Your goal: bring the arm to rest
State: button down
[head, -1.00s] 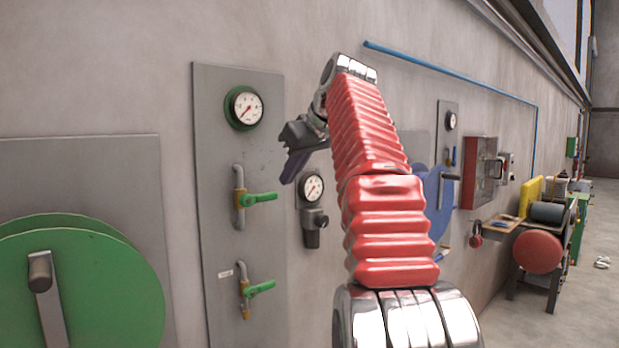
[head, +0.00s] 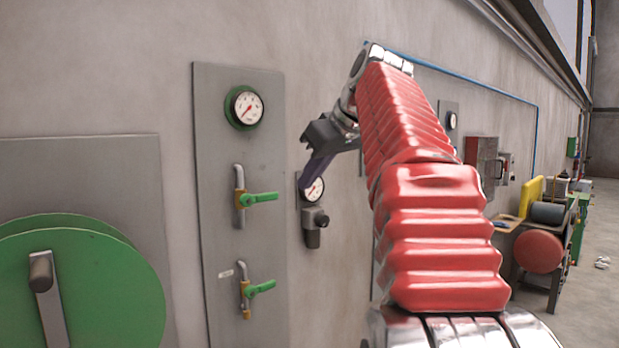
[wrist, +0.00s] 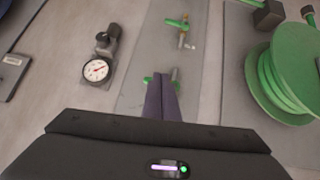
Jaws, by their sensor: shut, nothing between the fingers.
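My red, ribbed arm rises on the right of the head view and bends over toward the wall. My gripper (head: 311,182) hangs at its end with dark purple fingers, shut and empty, partly in front of the small gauge in that picture. In the wrist view my gripper (wrist: 160,78) shows its fingers together, pointing at the grey panel and overlapping a green-handled valve. No contact with the wall or the valves can be made out.
A grey panel (head: 215,290) carries a green-rimmed gauge (head: 245,107) and two green-handled valves (head: 262,198). A small gauge with regulator (head: 314,222) is beside it. A green reel (head: 95,285) stands left. A bench with a red disc (head: 538,251) stands right; open floor lies beyond.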

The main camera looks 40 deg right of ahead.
dwell(0.4)
notch_tip(320, 180, down, 16)
jog(key=s+a+m+g+h, duration=0.1)
jog(key=s+m+g, duration=0.1)
jog(key=m, duration=0.4)
jog(key=s+a+f+n, duration=0.2)
jog(key=s+a+f, duration=0.7)
jog(key=a+f, duration=0.2)
jog(key=s+a+f+n+g+y, duration=0.1)
jog(key=s+a+f+n, duration=0.1)
jog(key=s+a+f, duration=0.7)
jog(key=shift+s+a+f, duration=0.25)
jog(key=shift+a+f, duration=1.2)
jog(key=shift+a, duration=1.45)
